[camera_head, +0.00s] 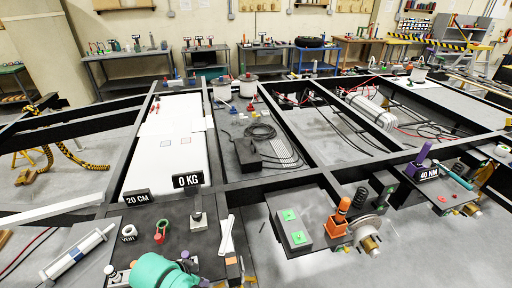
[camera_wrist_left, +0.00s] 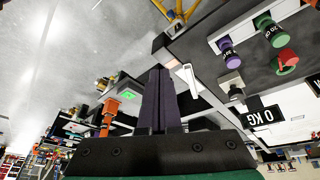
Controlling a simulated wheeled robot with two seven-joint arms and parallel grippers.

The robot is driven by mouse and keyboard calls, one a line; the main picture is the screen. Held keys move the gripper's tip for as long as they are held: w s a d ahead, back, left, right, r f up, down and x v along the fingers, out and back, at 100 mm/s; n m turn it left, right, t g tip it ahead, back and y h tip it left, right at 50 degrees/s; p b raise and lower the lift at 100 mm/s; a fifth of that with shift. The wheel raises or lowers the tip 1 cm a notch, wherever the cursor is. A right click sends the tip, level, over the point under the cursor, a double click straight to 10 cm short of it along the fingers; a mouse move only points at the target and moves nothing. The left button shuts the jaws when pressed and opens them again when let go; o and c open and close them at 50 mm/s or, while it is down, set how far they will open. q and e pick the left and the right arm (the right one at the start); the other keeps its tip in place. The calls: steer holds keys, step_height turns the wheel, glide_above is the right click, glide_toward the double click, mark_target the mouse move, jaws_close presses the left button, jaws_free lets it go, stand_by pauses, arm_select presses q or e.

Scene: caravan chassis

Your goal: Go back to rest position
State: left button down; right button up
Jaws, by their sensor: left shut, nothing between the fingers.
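My left gripper shows in the left wrist view (camera_wrist_left: 158,75), with its two dark fingers together and nothing between them. In the head view its teal wrist part (camera_head: 160,271) is at the bottom, over the near edge of the dark work panel (camera_head: 185,222); the fingertips cannot be made out there. My right gripper is in neither view.
The black chassis frame (camera_head: 75,197) spans the scene. Near my left gripper are a red ring-shaped part (camera_head: 160,232), a white VENT part (camera_head: 129,233) and a syringe-like tool (camera_head: 78,252). A box with green buttons (camera_head: 292,228) and an orange tool holder (camera_head: 336,226) stand to the right.

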arm_select(q)
steer(key=s+a+r+n+y, duration=0.2)
steer(key=s+a, duration=0.3)
steer(key=a, duration=0.2)
step_height(320, 180, down, 28)
steer(key=s+a+g+b, duration=0.1)
steer(key=s+b, duration=0.2)
steer(key=b, duration=0.3)
steer(key=s+a+f+b, duration=0.1)
steer(key=s+f+b, duration=0.1)
steer(key=s+f, duration=0.6)
steer(key=s+a+f+g+b, duration=0.1)
steer(key=s+a+f+b, duration=0.1)
steer(key=s+f, duration=0.7)
step_height(320, 180, down, 4)
steer(key=shift+a+f+g+b, duration=0.15)
steer(key=shift+g+b, duration=0.15)
steer(key=shift+b, duration=0.55)
